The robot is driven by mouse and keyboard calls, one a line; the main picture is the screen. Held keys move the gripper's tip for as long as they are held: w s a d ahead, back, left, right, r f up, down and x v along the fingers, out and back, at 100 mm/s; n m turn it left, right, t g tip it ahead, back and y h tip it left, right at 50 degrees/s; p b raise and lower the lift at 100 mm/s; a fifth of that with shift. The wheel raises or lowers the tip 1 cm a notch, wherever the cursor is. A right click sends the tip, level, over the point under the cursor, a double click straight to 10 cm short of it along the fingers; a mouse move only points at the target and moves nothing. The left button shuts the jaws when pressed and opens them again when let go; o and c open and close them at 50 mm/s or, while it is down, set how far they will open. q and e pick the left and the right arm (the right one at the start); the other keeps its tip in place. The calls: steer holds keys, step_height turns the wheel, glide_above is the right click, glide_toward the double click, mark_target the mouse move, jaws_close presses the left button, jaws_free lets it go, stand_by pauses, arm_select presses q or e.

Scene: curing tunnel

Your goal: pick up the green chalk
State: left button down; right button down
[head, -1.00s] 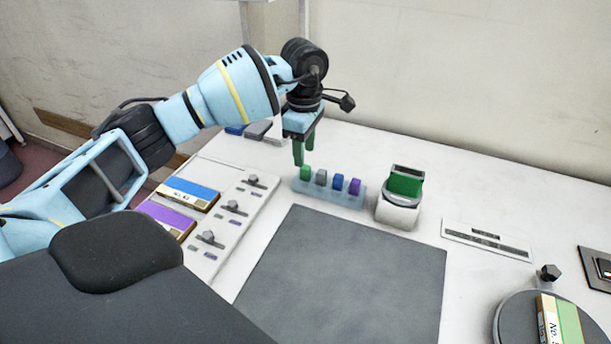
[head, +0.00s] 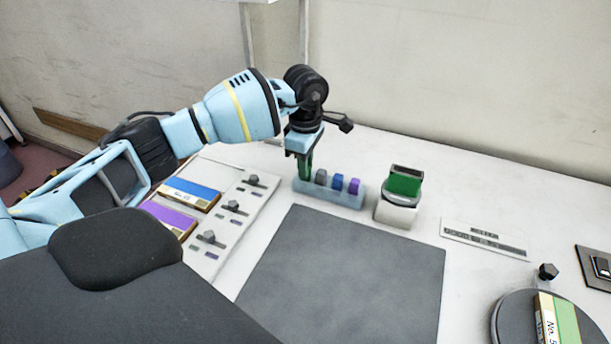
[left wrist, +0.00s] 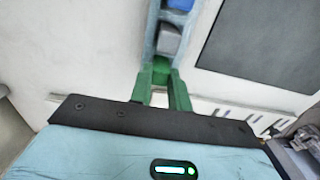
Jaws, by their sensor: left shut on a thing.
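My left gripper (head: 305,172) is down at the left end of the light blue chalk holder (head: 345,198), its green fingers around the place of the green chalk. In the left wrist view the gripper (left wrist: 162,82) is shut on the green chalk (left wrist: 161,64), which shows between the fingertips. The chalk is at the holder's end slot; whether it is lifted at all I cannot tell. In the head view the fingers hide most of it. Grey (head: 321,176), blue (head: 338,182) and purple (head: 355,186) chalks stand upright in the same holder. My right gripper is not in view.
A white block with a green-faced top (head: 404,183) stands right of the holder. A dark grey mat (head: 345,270) lies in front. A panel with knobs (head: 233,206) and blue and purple boxes is at left. A round stand (head: 510,320) is at lower right.

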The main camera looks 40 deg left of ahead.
arm_select(q)
steer(key=shift+r, duration=0.15)
step_height(320, 180, up, 3)
steer(key=shift+r, duration=0.2)
steer(key=s+r+b, duration=0.1)
steer(key=s, duration=1.5)
steer(key=shift+a+r, duration=0.15)
steer(key=shift+a, duration=0.15)
